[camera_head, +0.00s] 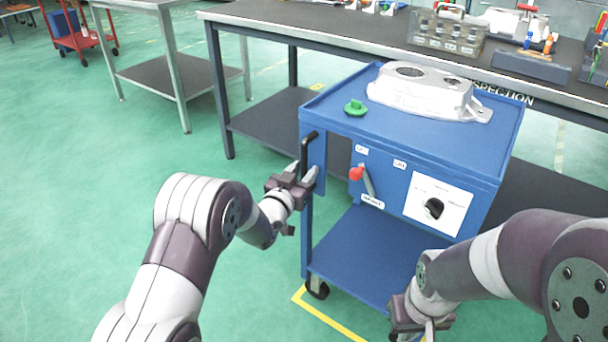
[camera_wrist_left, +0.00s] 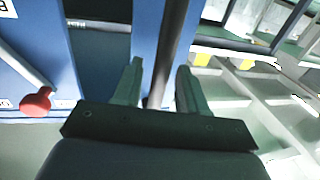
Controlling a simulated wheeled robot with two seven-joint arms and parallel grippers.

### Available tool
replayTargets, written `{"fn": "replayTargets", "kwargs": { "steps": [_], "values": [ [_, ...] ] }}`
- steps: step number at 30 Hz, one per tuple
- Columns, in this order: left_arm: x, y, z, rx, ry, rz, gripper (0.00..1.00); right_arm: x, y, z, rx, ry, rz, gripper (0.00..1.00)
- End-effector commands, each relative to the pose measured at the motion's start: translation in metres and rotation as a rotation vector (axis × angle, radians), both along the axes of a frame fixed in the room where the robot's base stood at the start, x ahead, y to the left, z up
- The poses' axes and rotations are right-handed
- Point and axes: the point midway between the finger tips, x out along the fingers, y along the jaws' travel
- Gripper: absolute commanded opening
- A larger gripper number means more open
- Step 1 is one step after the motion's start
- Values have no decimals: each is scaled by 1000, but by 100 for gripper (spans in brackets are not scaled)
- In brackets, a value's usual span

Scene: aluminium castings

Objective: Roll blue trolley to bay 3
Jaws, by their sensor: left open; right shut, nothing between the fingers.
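The blue trolley (camera_head: 345,235) stands in front of the inspection bench. A black upright handle (camera_head: 308,150) is on its left front corner. My left gripper (camera_head: 303,172) is at this handle with its fingers open. In the left wrist view the dark handle bar (camera_wrist_left: 170,50) runs between the open fingers (camera_wrist_left: 160,68). My right gripper (camera_head: 422,332) is low in front of the trolley's lower shelf, shut and empty, partly cut off by the frame edge. A yellow floor line (camera_head: 330,318) shows by the trolley's front left caster. No bay number is readable.
On the trolley top lie an aluminium casting (camera_head: 425,92) and a green knob (camera_head: 356,107). A red-knobbed lever (camera_head: 357,174) and a black dial (camera_head: 434,208) are on its front. The dark-topped bench (camera_head: 330,30) stands behind. Green floor is free to the left.

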Motion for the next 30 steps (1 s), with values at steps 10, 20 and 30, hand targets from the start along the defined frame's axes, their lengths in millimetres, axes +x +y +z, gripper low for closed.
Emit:
{"fn": "replayTargets", "kwargs": {
  "steps": [10, 20, 30],
  "values": [
    [10, -4, 1, 0, 0, 0, 41, 0, 0, -3, 0, 0, 0, 0],
    [9, -4, 0, 0, 0, 0, 0, 0, 0, -3, 0, 0, 0, 0],
    [3, -32, -1, 1, 3, -6, 0, 0, 0, -5, 0, 0, 0, 0]
  ]
}}
